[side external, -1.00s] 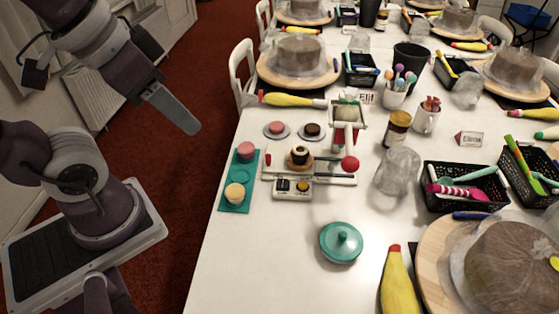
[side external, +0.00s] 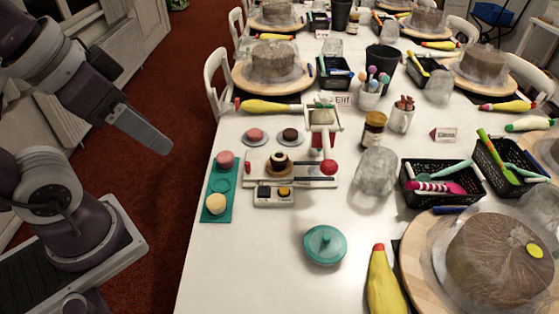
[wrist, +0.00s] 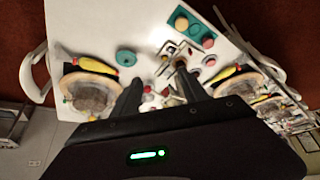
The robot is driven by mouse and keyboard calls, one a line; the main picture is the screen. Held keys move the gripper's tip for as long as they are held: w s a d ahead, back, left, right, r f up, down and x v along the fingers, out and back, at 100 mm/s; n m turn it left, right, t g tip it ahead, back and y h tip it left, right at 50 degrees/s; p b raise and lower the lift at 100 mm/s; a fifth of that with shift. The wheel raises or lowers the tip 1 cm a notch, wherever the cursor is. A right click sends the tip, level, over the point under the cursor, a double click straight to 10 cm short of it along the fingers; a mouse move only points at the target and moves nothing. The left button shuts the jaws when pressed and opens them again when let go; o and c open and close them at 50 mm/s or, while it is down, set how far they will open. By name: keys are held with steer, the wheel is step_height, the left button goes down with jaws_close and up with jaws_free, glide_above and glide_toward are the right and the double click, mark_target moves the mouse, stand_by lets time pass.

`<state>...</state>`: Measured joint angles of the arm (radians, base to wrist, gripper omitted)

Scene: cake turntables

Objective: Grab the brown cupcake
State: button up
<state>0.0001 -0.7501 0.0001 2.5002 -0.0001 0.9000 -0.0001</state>
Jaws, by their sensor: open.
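A dark brown cupcake (side external: 290,135) sits on a small pale saucer, right of a pink cupcake (side external: 255,135) on its own saucer. A second brown-sided, pale-ringed piece with a dark centre (side external: 279,162) stands on a small stand in front of them. I cannot tell for certain which one the task names. My gripper (side external: 148,132) hangs left of the table in the side view, well away from both and holding nothing. In the wrist view its fingers (wrist: 158,90) are spread with a gap, the table beyond them.
A teal mat (side external: 219,186) holds a pink and a yellow cupcake. A scale (side external: 273,194), a white-and-red device (side external: 323,130), a jar (side external: 373,130) and a clear glass (side external: 375,176) stand close by. A teal lid (side external: 325,245) lies in front. The front left tabletop is clear.

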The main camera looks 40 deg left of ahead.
steer(key=o, duration=0.4)
steer(key=shift+c, duration=0.2)
